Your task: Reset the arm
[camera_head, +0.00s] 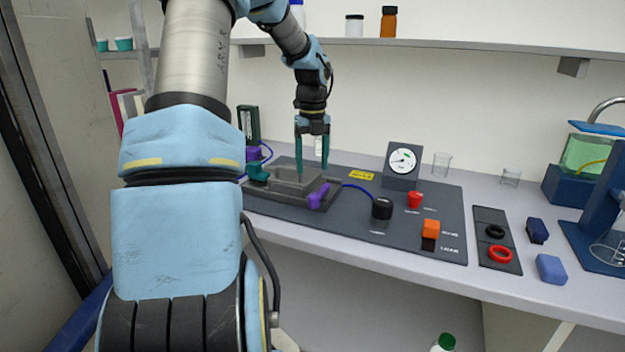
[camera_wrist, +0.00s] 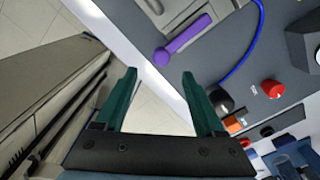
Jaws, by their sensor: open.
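My gripper (camera_head: 312,158) hangs from my arm above the back of the dark rig board (camera_head: 430,205), with its two green fingers pointing down. In the wrist view my gripper (camera_wrist: 160,80) is open, with nothing between its fingers. A grey membrane cell block (camera_head: 292,182) with a purple lever (camera_head: 318,196) sits on the board below the gripper. The purple lever also shows in the wrist view (camera_wrist: 185,38), beyond the fingertips. A teal part (camera_head: 257,170) is at the block's left end.
A dial gauge (camera_head: 403,162), black knob (camera_head: 382,208), red knob (camera_head: 414,199) and orange switch (camera_head: 431,228) are on the board. Right of it are a ring tray (camera_head: 495,225), blue blocks (camera_head: 551,268) and a blue stand (camera_head: 606,225). A shelf (camera_head: 450,43) with bottles runs along the wall.

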